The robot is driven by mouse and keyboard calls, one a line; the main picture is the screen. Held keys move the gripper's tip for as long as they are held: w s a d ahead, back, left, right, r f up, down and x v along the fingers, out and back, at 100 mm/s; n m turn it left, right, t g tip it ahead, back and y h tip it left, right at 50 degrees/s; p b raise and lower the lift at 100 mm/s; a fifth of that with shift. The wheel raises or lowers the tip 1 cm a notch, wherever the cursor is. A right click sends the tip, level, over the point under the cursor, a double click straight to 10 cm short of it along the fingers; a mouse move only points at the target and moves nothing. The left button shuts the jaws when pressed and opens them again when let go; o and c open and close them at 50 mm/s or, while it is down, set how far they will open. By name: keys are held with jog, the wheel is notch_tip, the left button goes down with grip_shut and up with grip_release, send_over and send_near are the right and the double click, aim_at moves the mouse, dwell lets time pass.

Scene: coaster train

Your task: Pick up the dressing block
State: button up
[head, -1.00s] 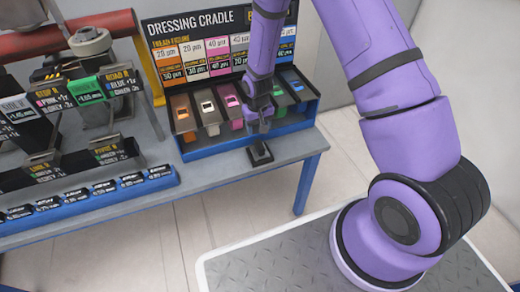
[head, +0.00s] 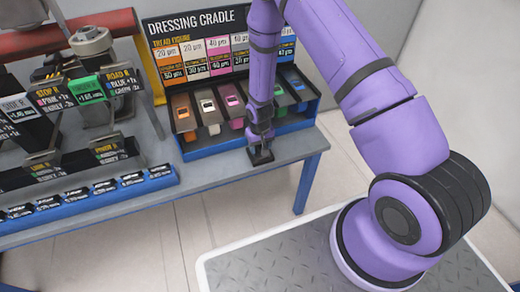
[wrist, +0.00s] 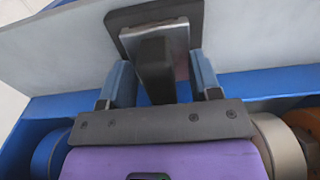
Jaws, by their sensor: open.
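The dressing block (head: 261,157) is a small black base with an upright handle, standing on the grey bench top in front of the cradle. In the wrist view the dressing block (wrist: 155,66) shows its dark handle between my two blue-grey fingers, with its square base beyond them. My gripper (head: 260,140) is directly over the block, pointing down. In the wrist view my gripper (wrist: 162,82) is open around the handle, with a visible gap on the left and a narrower one on the right. In the head view the gripper hides the handle.
The blue dressing cradle (head: 215,146) with coloured slotted blocks stands just behind, under its sign board (head: 207,50). A rack of labelled plates (head: 90,90) and a blue label strip (head: 85,196) lie to the left. The bench's front edge (head: 230,180) is close to the block.

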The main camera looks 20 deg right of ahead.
jog(key=shift+c, duration=0.2)
grip_shut()
